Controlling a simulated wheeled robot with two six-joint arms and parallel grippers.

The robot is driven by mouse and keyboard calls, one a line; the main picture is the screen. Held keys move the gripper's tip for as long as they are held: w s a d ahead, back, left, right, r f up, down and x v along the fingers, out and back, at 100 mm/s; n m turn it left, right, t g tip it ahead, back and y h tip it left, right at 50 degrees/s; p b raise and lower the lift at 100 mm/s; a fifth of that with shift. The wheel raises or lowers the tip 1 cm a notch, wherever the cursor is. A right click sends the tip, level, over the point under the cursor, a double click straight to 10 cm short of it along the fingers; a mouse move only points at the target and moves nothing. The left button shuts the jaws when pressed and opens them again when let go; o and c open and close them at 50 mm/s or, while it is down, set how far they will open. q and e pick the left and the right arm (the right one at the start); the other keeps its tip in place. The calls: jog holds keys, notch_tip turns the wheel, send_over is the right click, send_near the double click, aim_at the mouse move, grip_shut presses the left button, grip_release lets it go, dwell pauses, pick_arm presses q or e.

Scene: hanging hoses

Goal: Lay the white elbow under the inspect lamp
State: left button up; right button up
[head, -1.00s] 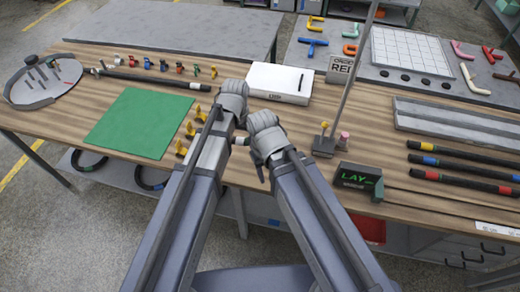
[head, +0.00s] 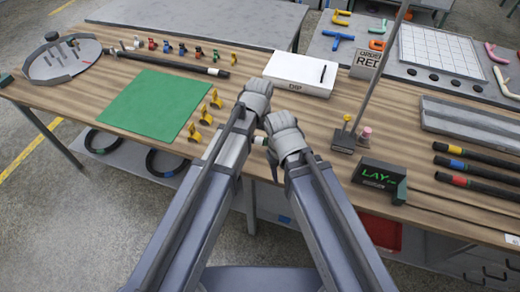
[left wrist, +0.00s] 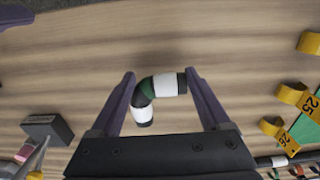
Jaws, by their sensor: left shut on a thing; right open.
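My left gripper (head: 257,98) is over the table's near side, right of the green mat. In the left wrist view it (left wrist: 160,105) is shut on a bent elbow (left wrist: 145,92) with white bands, a green bend and dark rings, above bare wood. The head view mostly hides this elbow. My right gripper (head: 284,132) is beside it, nearer the table's front edge; it is open, its fingers hard to see. A plain whitish elbow (head: 504,82) lies on the back table at far right. A tall pole stands on a dark base (head: 343,140); any lamp head is out of view.
A small display reading LAY (head: 378,180) stands right of the grippers. A green mat (head: 150,103) and yellow clips (head: 206,112) are to the left. A white box (head: 301,73) stands behind. Dark hoses (head: 478,165) lie at right. Wood between mat and pole base is partly clear.

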aim_at(260, 144)
pick_arm(q)
jog(key=shift+f+b, duration=1.75)
jog(key=shift+f, duration=0.1)
jog(key=shift+f, duration=0.15)
jog(key=o, duration=1.2)
jog(key=shift+r, duration=0.2)
notch_tip(260, 144, up, 12)
jog(key=p, duration=1.2)
jog(key=shift+s, duration=0.1)
